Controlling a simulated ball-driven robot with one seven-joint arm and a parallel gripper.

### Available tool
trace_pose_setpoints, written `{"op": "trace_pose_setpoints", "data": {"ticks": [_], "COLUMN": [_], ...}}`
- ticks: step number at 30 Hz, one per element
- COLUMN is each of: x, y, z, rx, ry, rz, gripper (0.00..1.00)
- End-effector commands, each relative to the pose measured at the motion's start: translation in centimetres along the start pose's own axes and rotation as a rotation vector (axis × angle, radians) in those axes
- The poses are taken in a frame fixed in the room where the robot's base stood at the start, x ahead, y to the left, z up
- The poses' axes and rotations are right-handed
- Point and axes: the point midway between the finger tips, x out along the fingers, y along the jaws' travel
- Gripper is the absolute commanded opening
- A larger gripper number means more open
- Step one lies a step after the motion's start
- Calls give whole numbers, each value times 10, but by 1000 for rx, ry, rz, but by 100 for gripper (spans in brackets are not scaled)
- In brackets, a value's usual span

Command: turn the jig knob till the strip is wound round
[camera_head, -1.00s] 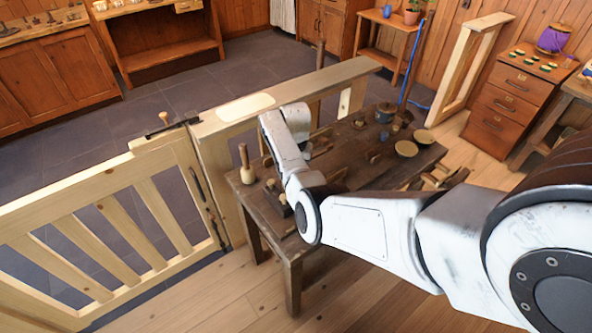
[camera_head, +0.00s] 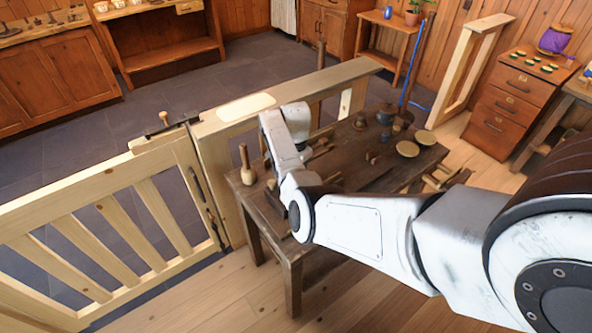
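My white arm reaches from the right over the dark wooden workbench (camera_head: 345,181). Its bent wrist section is above the bench's left half. My gripper's fingers are hidden behind this section, so I cannot see whether they hold anything. I cannot pick out the jig, its knob or the strip; the arm covers part of the bench top. Small dark wooden pieces lie beside the wrist, too small to name.
A wooden mallet (camera_head: 246,165) stands at the bench's left end. Round dishes (camera_head: 407,149) and a dark pot (camera_head: 385,115) are at its right. A slatted gate (camera_head: 110,235) and a pale rail (camera_head: 340,78) border the bench. A drawer cabinet (camera_head: 507,105) holds a purple spool (camera_head: 554,40).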

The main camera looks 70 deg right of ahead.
Motion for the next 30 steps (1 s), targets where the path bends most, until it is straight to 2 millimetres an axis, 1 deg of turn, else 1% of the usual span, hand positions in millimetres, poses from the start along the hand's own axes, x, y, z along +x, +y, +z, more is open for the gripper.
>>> {"op": "trace_pose_setpoints", "data": {"ticks": [11,12,18,19,20,26,30], "x": [-1,-1,-1,-1,-1,-1,-8], "y": [-1,-1,-1,-1,-1,0,-1], "z": [0,0,0,0,0,0,0], "rx": [2,2,2,2,2,2,2], "ry": [1,1,1,1,1,0,2], "rz": [-2,-2,-1,-1,-1,-1,-3], "gripper": [13,46,65,68,69,69,69]}}
